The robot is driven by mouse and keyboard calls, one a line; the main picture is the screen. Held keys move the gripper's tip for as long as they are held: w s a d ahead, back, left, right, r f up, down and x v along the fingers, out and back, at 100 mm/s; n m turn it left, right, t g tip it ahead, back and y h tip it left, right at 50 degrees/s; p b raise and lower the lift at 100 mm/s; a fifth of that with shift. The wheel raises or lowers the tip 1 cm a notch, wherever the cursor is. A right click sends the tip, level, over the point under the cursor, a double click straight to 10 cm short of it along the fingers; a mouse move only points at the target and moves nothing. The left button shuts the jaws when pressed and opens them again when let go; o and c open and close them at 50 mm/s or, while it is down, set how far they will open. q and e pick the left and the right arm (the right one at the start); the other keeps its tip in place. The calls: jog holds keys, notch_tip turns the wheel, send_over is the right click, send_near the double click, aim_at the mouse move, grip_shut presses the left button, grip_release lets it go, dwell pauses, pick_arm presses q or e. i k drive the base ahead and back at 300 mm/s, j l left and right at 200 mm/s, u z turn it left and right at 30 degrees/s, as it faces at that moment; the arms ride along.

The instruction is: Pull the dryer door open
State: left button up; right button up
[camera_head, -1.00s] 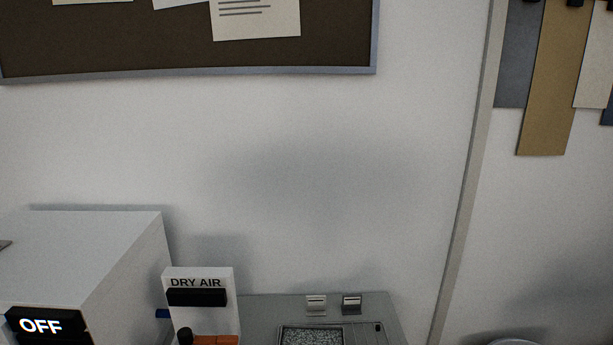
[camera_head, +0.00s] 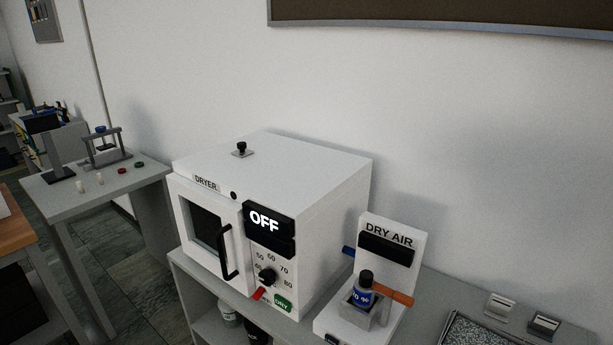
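The dryer (camera_head: 325,205) is a white box on a grey bench, with a "DRYER" label and a display reading "OFF" (camera_head: 268,222). Its door (camera_head: 205,228) is on the left part of the front, has a dark window, and looks shut. A black vertical bar handle (camera_head: 229,252) is on the door's right side. A dial (camera_head: 267,277) with numbers, a red piece and a green button are below the display. Neither of my grippers is in view.
Right of the dryer stands a "DRY AIR" unit (camera_head: 390,250) with a dark-capped bottle (camera_head: 362,290) and an orange handle (camera_head: 392,291). A grey side table (camera_head: 60,196) with small lab items stands left. Open floor (camera_head: 130,280) lies between it and the bench.

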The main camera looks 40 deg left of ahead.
aim_at(236, 269)
jog(key=u, duration=1.85)
